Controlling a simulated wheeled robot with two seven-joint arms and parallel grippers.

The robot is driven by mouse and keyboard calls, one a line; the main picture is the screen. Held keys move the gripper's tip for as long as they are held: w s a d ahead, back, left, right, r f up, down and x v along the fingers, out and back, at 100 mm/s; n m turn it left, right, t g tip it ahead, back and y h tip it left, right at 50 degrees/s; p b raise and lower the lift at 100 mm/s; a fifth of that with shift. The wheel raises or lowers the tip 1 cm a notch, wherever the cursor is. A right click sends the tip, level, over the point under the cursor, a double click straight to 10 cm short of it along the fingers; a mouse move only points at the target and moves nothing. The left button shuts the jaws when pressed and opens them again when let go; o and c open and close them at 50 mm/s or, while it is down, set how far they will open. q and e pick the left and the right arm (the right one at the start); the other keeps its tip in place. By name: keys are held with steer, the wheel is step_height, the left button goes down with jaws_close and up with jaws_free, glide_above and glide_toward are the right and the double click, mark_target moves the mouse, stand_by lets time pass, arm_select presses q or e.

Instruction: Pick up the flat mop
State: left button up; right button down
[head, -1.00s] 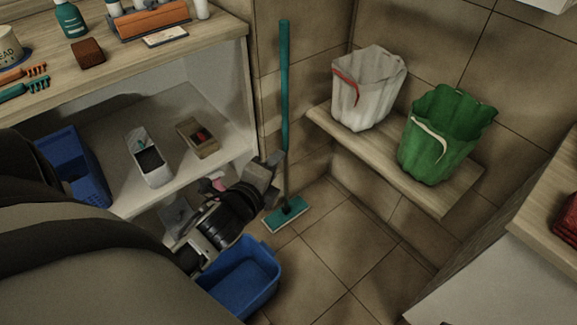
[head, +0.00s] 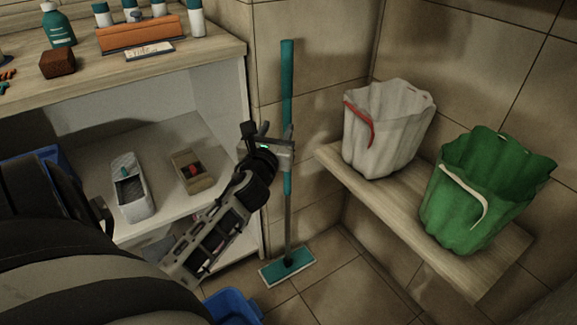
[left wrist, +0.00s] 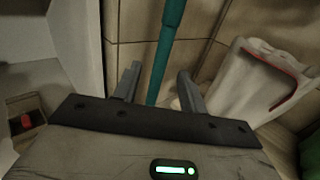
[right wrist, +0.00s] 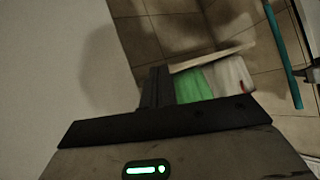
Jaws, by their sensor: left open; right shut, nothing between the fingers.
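The flat mop (head: 286,90) stands upright by the tiled wall, with a teal and grey pole and a flat teal head (head: 287,268) on the floor. My left gripper (head: 279,138) is open at mid-pole height, with its fingers at the pole. In the left wrist view, the teal pole (left wrist: 165,50) runs down between the open fingers (left wrist: 158,88); I cannot tell whether they touch it. My right gripper (right wrist: 157,88) is shut and empty, out of the head view. A teal pole (right wrist: 283,55) shows well off to its right in the right wrist view.
A wooden shelf (head: 440,245) to the right holds a white bucket (head: 385,130) and a green bucket (head: 480,190). A shelving unit with bottles and boxes stands at left, its side panel (head: 228,110) near my left arm. A blue basin (head: 232,305) is on the floor.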

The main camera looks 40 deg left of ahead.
mark_target(286, 113)
arm_select(q)
steer(key=x, duration=0.4)
steer(key=b+x, duration=0.1)
steer(key=x, duration=0.3)
steer(key=shift+w+d+r, duration=0.15)
steer(key=shift+w, duration=0.35)
jaws_close()
steer(key=shift+r, duration=0.15)
arm_select(e)
steer(key=f, duration=0.2)
steer(key=shift+w+a+f, duration=0.15)
steer(key=shift+a+f, duration=0.15)
steer(key=shift+a, duration=0.1)
